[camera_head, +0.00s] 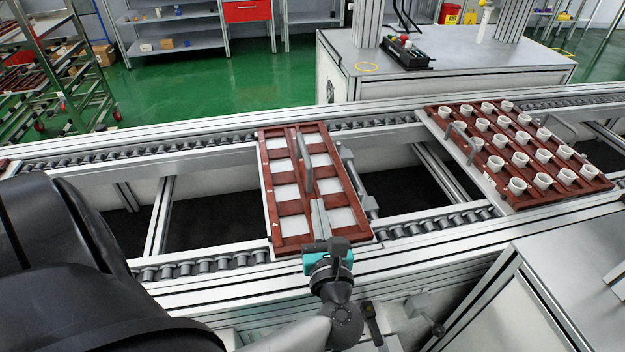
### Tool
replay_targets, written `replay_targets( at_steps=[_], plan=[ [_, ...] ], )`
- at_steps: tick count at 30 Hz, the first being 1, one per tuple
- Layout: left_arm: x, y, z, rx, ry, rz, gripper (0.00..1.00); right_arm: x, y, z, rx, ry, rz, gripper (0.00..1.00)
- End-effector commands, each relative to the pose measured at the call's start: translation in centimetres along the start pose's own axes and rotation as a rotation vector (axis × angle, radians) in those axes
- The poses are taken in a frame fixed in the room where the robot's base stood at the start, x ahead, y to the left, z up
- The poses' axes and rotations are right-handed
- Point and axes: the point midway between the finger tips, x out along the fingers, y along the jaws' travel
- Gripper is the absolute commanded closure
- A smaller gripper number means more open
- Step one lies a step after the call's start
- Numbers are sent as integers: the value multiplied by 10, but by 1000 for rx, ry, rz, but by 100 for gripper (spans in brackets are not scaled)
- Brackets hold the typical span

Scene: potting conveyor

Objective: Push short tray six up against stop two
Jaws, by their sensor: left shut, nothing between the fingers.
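A short red-brown tray (273,203) with empty pale compartments and a grey upright handle (305,165) lies across both roller tracks in the middle of the conveyor. I see no readable number on it. My left gripper (319,207) is shut and empty, reaching over the tray's near end, its teal body above the near rail. I cannot tell whether the fingers touch the tray. A metal stop-like fitting (358,181) stands between the tracks close along the tray's right side; any gap is hard to judge, and no label shows. My right gripper is out of view.
A longer tray (484,180) with several white pots and handles sits on the conveyor at right. The near roller track (440,222) between the trays is clear. A grey workbench (440,62) stands behind; a metal table (575,275) is at the front right.

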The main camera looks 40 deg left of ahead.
Motion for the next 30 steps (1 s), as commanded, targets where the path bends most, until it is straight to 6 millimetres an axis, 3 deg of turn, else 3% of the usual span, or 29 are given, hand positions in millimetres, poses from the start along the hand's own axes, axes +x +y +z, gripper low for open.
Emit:
replay_targets(
  at_steps=[6, 12, 19, 30],
  plan=[
    [48, 0, 1, 1, -5, 0, 100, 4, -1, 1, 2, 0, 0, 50],
    [74, 0, 0, 2, -2, 0, 100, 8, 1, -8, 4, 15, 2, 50],
    [84, 0, 0, 0, 0, 0, 100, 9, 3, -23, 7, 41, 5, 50],
    [90, 0, -1, -1, 0, 1, 100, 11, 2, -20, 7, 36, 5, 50]
  ],
)
